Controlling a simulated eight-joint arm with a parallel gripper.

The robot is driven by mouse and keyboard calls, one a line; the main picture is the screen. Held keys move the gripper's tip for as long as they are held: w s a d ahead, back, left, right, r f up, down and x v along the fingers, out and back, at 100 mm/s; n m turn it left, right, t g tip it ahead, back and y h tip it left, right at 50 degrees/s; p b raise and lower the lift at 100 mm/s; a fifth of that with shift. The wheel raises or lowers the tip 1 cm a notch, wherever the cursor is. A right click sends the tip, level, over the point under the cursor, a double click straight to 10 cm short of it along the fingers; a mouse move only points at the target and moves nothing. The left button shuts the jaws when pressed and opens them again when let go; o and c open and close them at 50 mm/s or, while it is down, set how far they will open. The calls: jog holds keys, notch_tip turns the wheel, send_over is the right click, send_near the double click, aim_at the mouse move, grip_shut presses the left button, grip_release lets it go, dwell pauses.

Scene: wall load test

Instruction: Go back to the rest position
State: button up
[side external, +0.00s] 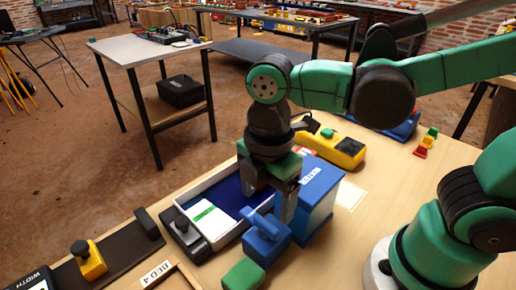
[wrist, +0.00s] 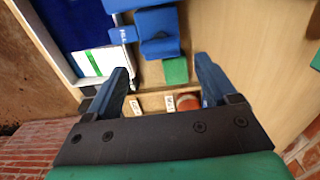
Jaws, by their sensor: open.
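My gripper (side external: 268,204) hangs over the workbench, fingers pointing down, above the area of the blue-lined white tray (side external: 184,190) and a blue box (side external: 320,196). Its fingers are apart. In the wrist view my gripper (wrist: 162,70) shows two spread dark fingers with nothing held between them. A green block (wrist: 175,70) lies on the bench beyond the gap, seen between the fingertips. A blue block-shaped device (side external: 265,238) stands beside the blue box. No rest position is marked in view.
A green-and-white card (side external: 208,220) lies in the tray. A yellow device (side external: 338,148) stands behind. A dark strip with a yellow slider (side external: 90,260) is at front left. A wooden frame (wrist: 165,98) holds labels and a red round thing (wrist: 188,102). Bare bench lies right of the blue box.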

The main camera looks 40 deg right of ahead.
jog(key=shift+w+d+m, duration=0.2)
jog(key=shift+d+m, duration=0.15)
jog(key=shift+m, duration=0.25)
jog(key=w+d+m+t, duration=0.1)
jog(key=m, duration=0.2)
jog(key=w+d+m+t, duration=0.1)
jog(key=d+m, duration=0.1)
jog(key=m, duration=0.1)
jog(key=d+r+m+t, duration=0.1)
jog(key=d+m+t, duration=0.1)
jog(key=m, duration=0.1)
jog(key=shift+w+d+y, duration=0.25)
jog(key=shift+w+y, duration=0.15)
jog(key=d+m+t, duration=0.1)
jog(key=m, duration=0.1)
jog(key=w+d+m+t, duration=0.1)
jog(key=d+m, duration=0.1)
jog(key=m, duration=0.1)
jog(key=d+m+t, duration=0.1)
jog(key=m, duration=0.2)
jog(key=shift+w+d+r+h, duration=0.15)
jog(key=shift+d+r+h, duration=0.2)
jog(key=shift+r+h, duration=0.05)
